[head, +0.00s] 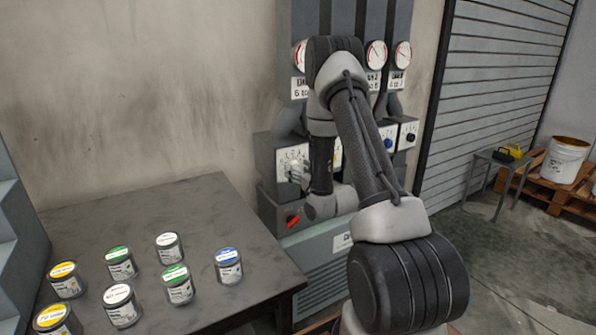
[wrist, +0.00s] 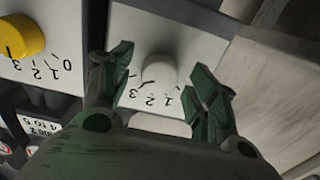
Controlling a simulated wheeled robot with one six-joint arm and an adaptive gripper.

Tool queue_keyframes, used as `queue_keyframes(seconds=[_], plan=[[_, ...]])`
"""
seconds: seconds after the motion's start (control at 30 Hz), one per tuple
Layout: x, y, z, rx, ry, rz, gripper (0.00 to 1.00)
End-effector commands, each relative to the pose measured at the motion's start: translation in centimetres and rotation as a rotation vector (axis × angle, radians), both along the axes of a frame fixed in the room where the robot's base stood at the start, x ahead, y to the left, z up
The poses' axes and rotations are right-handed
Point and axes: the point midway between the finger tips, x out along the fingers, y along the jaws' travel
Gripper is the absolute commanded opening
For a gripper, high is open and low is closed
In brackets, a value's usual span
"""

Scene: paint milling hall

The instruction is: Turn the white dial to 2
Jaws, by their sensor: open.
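The white dial (wrist: 158,72) is a round knob on a pale plate with dark numbers, seen upside down in the wrist view. My gripper (wrist: 163,88) is open, with one green finger on each side of the dial. Gaps show between the fingers and the knob. A dark line shows by the knob's lower left edge, but I cannot tell which number the dial points to. The right finger hides part of the scale. In the head view my gripper (head: 300,172) is at the leftmost dial plate (head: 266,165) and largely covers the dial.
A yellow dial (wrist: 25,37) is left of the white one in the wrist view. A blue dial (head: 388,143) and a black dial (head: 410,137) sit further right. A red handle (head: 293,221) is below. A table (head: 190,205) with several paint cans stands at left.

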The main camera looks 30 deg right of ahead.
Motion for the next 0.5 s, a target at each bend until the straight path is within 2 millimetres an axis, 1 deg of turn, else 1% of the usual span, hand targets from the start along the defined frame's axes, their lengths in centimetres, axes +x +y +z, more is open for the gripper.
queue_keyframes(seconds=[0.1, 0.3, 0.37, 0.5], plan=[[0.45, 0.03, 0.01, 0.000, 0.000, 0.000, 0.59], [0.45, 0.03, 0.01, 0.000, 0.001, 0.000, 0.59], [0.45, 0.03, 0.01, 0.000, 0.001, 0.000, 0.48], [0.43, 0.02, 0.01, 0.000, 0.001, 0.000, 0.23]])
